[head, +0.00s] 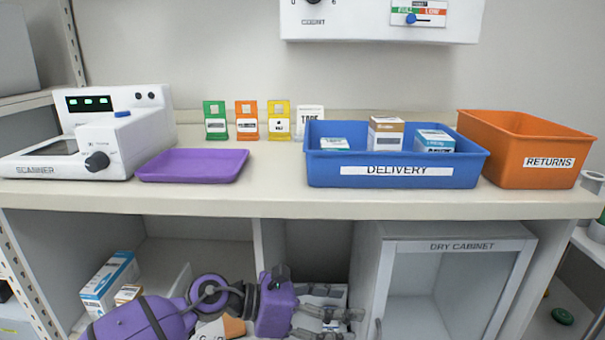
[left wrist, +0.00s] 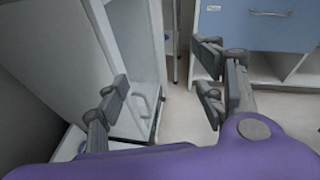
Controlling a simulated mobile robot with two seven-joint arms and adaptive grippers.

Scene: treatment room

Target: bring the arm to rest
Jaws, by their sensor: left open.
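My left arm (head: 150,318), purple and grey, comes in from the lower left of the head view and reaches right, below the counter. My left gripper (head: 345,325) is in front of the lower compartments, left of the dry cabinet. In the left wrist view the left gripper (left wrist: 163,85) has its grey fingers spread wide, with nothing between them. My right gripper is in neither view.
The counter (head: 270,203) runs above my arm, with a scanner (head: 105,140), purple tray (head: 193,165), blue delivery bin (head: 395,178) and orange returns bin (head: 510,170). Below are boxes (head: 110,282) and the dry cabinet (head: 455,245). The left wrist view shows open floor (left wrist: 185,125).

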